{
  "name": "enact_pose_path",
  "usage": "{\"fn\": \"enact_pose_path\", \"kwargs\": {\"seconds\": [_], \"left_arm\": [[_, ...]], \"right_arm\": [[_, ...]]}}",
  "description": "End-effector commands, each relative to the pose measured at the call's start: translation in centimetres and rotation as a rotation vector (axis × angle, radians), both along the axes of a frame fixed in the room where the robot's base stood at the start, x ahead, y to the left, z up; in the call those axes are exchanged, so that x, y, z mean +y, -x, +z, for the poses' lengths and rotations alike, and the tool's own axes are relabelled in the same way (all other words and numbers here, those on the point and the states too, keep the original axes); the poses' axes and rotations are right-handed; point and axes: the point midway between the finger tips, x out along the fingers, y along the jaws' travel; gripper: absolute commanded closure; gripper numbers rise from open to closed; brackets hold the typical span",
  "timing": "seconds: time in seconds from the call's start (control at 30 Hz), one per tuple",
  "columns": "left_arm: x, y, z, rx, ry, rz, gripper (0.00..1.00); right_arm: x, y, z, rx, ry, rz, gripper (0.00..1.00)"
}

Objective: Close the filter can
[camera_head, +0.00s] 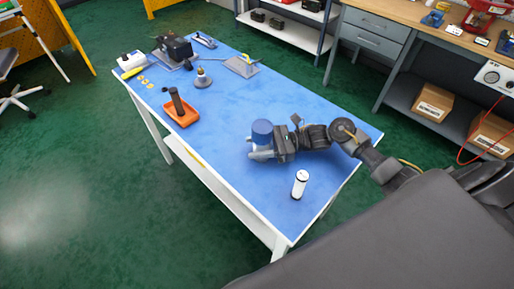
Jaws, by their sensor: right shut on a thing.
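My right gripper (261,153) reaches in from the right over the blue-topped table (225,165). It is shut on a blue cylindrical piece (262,130), whose rounded blue side and top show above the grey fingers. Whether this piece touches the table I cannot tell. A white cylinder (299,186) with a dark ring near its top stands upright near the table's front right edge, apart from the gripper. Which of these is the filter can or its lid is not clear. My left gripper is not in view.
An orange tray (188,119) with a dark-handled tool lies on the left side. A small grey conical fitting (203,82), a dark device (175,50) and a grey plate (241,66) are at the far end. The table's middle is clear.

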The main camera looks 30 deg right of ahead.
Motion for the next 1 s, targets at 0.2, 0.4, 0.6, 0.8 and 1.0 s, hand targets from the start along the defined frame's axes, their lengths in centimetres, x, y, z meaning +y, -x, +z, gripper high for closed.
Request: {"fn": "enact_pose_path", "kwargs": {"seconds": [0.2,0.4,0.6,0.8,1.0], "left_arm": [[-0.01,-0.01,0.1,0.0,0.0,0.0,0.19],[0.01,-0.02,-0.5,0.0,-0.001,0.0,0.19],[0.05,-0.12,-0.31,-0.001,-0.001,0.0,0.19],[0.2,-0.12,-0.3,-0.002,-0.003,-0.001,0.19],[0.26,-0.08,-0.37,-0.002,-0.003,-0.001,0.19]], "right_arm": [[-0.01,-0.05,0.23,-0.003,-0.001,0.0,1.0],[-0.01,-0.05,-0.16,-0.003,-0.001,0.0,1.0],[-0.01,-0.03,-0.07,-0.001,-0.001,0.0,0.34],[-0.01,-0.02,-0.07,-0.001,-0.001,0.0,0.34],[-0.68,0.16,-0.12,-0.001,0.001,-0.001,0.34]]}}
